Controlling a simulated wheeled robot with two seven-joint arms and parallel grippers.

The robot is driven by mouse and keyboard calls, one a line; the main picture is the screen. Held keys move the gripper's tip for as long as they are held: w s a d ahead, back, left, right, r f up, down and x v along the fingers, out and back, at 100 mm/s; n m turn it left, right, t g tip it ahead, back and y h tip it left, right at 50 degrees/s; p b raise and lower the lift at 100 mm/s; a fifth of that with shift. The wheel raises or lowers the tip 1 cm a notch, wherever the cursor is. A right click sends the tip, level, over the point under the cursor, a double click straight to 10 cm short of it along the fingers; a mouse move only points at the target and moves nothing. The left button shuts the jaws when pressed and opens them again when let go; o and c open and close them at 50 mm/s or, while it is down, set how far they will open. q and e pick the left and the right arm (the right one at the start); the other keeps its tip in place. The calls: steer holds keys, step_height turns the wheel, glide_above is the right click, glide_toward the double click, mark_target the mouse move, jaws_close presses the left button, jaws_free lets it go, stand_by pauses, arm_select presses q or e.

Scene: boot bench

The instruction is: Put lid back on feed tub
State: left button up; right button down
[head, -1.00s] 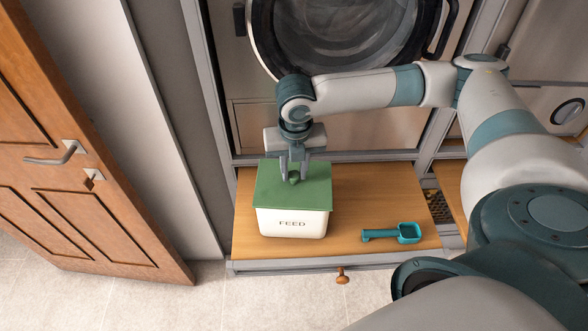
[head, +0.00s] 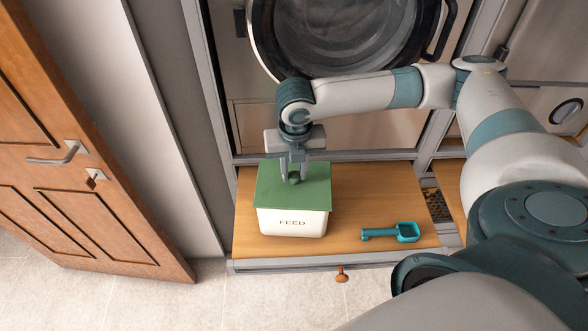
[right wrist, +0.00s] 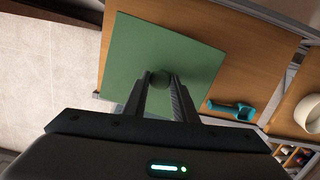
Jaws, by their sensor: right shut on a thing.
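A white feed tub (head: 291,224) marked FEED stands on the wooden bench. The green square lid (head: 293,199) lies over its top and looks level; I see no clear gap between them in the head view. My right gripper (head: 294,177) is above the lid, shut on the lid's round knob. In the right wrist view the two fingers hold the knob (right wrist: 160,79) in the middle of the lid (right wrist: 150,62). My left gripper is not in view.
A teal scoop (head: 393,232) lies on the bench (head: 365,195) to the right of the tub. A round-doored machine (head: 350,40) stands behind. A wooden door (head: 70,160) is at the left. The bench between tub and scoop is clear.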

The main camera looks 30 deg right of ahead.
steer(key=shift+p, duration=0.6)
stand_by(0.7)
stand_by(0.4)
steer(key=c, duration=0.9)
jaws_free()
steer(key=shift+r, duration=0.1)
steer(key=shift+r+p, duration=3.4)
steer(key=shift+p, duration=0.85)
jaws_close()
